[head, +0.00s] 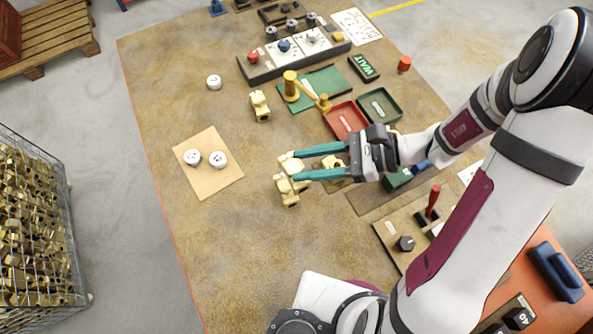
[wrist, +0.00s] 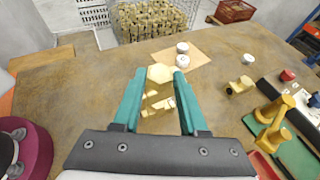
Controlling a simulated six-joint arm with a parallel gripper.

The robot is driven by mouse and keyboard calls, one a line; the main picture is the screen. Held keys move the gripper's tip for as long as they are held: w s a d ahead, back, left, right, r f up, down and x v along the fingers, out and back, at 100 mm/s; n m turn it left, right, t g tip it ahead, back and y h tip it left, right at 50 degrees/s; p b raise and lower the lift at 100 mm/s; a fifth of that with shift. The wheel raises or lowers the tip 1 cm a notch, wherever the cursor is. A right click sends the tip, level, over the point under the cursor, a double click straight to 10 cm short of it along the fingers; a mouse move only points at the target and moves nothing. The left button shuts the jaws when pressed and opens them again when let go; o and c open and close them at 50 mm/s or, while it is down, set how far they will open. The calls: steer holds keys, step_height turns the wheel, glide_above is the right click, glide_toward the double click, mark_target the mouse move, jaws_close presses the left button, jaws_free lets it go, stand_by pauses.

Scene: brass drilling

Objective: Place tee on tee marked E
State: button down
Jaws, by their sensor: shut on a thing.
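My gripper (head: 291,167) is shut on a brass tee (head: 290,162) at its fingertips, above the middle of the table. The held tee (wrist: 160,73) shows end-on between the teal fingers in the wrist view. Another brass tee (head: 288,190) lies just below the fingertips in the head view, and a further brass piece (head: 332,163) shows between the fingers, partly hidden. A separate brass tee (head: 260,105) lies farther back. Two white round pieces with dark marks, a left one (head: 192,157) and a right one (head: 218,159), stand on a tan board (head: 213,183). I cannot read an E.
A third white round piece (head: 214,82) stands alone. A yellow post fixture (head: 291,86) stands on a green plate, beside a red tray (head: 344,120) and a green tray (head: 380,105). A wire bin (head: 35,230) of brass parts is left of the table. The table's front left is clear.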

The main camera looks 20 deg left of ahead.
steer(key=x, duration=0.2)
steer(key=shift+a+f, duration=0.15)
steer(key=shift+f, duration=0.25)
step_height(320, 180, down, 3)
steer(key=shift+w+f, duration=0.1)
steer(key=shift+f, duration=0.25)
steer(key=shift+c, duration=2.2)
jaws_free()
steer(key=shift+f, duration=0.15)
